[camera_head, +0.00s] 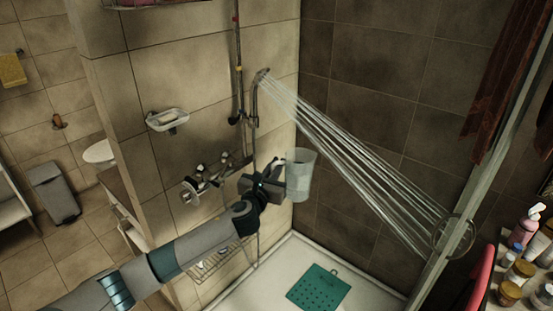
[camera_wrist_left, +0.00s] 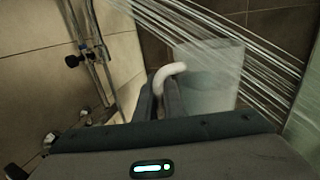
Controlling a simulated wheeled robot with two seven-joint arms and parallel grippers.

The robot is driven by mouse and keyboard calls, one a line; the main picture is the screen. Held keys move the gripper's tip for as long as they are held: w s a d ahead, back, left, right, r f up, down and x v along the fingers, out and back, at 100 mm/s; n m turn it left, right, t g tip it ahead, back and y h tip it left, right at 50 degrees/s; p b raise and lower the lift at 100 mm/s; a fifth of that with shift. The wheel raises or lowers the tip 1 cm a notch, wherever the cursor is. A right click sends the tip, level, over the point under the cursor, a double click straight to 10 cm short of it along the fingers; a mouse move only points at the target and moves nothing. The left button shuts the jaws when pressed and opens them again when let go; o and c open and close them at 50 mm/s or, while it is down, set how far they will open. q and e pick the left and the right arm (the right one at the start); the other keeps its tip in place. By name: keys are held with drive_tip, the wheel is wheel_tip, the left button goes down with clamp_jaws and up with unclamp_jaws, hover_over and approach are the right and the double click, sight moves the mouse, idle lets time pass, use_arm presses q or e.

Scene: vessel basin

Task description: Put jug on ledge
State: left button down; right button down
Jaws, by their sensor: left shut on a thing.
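A translucent pale jug (camera_head: 300,175) is held up in the shower corner, roughly upright. My left gripper (camera_head: 272,184) is shut on its handle, left of the jug body. In the left wrist view the curved white handle (camera_wrist_left: 168,74) shows between the fingers, with the cloudy jug body (camera_wrist_left: 208,78) beyond. Whether the jug holds water is unclear. A narrow brown-topped ledge (camera_head: 114,184) shows left of the tiled wall; I cannot tell whether it is the ledge named. My right gripper is not in view.
Water streams from the shower head (camera_head: 262,76) down to the right. Mixer taps (camera_head: 205,180), a soap dish (camera_head: 168,119) and a wire rack (camera_head: 215,262) are on the left wall. A green mat (camera_head: 318,288) lies in the basin. Bottles (camera_head: 525,228) crowd the right.

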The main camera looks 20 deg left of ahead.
use_arm(q)
drive_tip(key=s+d+f+b, duration=0.1)
drive_tip(key=s+f+b, duration=0.2)
drive_tip(key=s, duration=0.5)
drive_tip(key=s+d+f+b, duration=0.1)
drive_tip(key=s+f+b, duration=0.3)
drive_tip(key=s, duration=0.5)
drive_tip(key=s+d+f+b, duration=0.2)
drive_tip(key=s+b, duration=0.3)
drive_tip(key=s, duration=0.3)
drive_tip(key=shift+s+f+n+y, duration=0.3)
drive_tip(key=shift+f, duration=0.4)
drive_tip(key=shift+a, duration=0.1)
